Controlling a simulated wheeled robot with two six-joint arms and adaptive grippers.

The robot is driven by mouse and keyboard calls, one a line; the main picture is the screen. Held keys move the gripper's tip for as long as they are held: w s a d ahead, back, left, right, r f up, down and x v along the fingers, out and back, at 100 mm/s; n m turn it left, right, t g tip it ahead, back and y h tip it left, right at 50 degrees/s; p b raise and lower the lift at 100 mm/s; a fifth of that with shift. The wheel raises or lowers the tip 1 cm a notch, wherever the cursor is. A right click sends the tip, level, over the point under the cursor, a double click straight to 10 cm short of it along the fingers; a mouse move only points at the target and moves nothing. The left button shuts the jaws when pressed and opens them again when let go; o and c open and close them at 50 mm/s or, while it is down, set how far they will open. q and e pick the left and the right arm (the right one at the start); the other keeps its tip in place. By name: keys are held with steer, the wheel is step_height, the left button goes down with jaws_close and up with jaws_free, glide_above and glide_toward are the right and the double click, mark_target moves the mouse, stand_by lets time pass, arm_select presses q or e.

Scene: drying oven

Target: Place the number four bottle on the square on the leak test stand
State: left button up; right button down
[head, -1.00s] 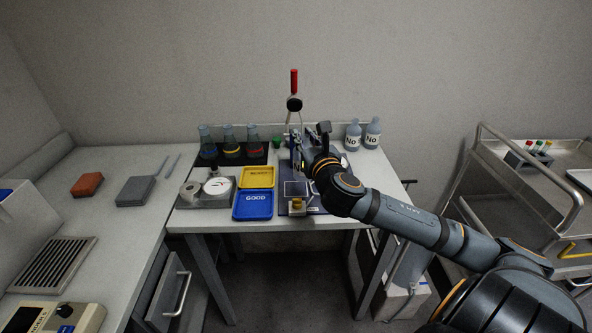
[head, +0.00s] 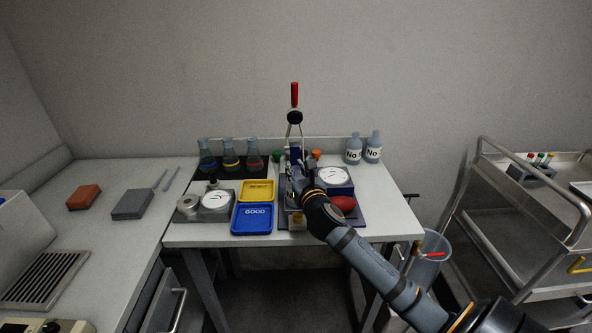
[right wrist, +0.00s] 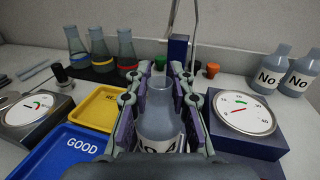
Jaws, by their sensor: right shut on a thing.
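My right gripper (head: 295,176) is over the leak test stand, whose tall red-handled rod (head: 295,95) rises behind it. In the right wrist view the gripper (right wrist: 160,90) is shut on a clear grey bottle (right wrist: 160,118). The bottle is upright between the fingers; its label is partly cut off and seems to show a 4. The stand's blue post (right wrist: 178,50) is just beyond the bottle. The square on the stand is hidden by my gripper and arm, and I cannot tell whether the bottle touches the stand. My left gripper is out of view.
A blue GOOD tray (head: 252,219) and a yellow tray (head: 257,190) lie left of the stand. A dial gauge (head: 332,175) and red bulb (head: 343,203) are close on the right. Two labelled bottles (head: 354,148) stand at the back right. Several flasks (head: 231,155) stand back left.

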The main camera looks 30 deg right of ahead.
steer(key=shift+f, duration=0.1)
steer(key=c, duration=1.2)
jaws_free()
steer(key=v, duration=0.8)
steer(key=p+v, duration=0.1)
steer(key=v, duration=0.3)
steer(key=shift+r, duration=0.25)
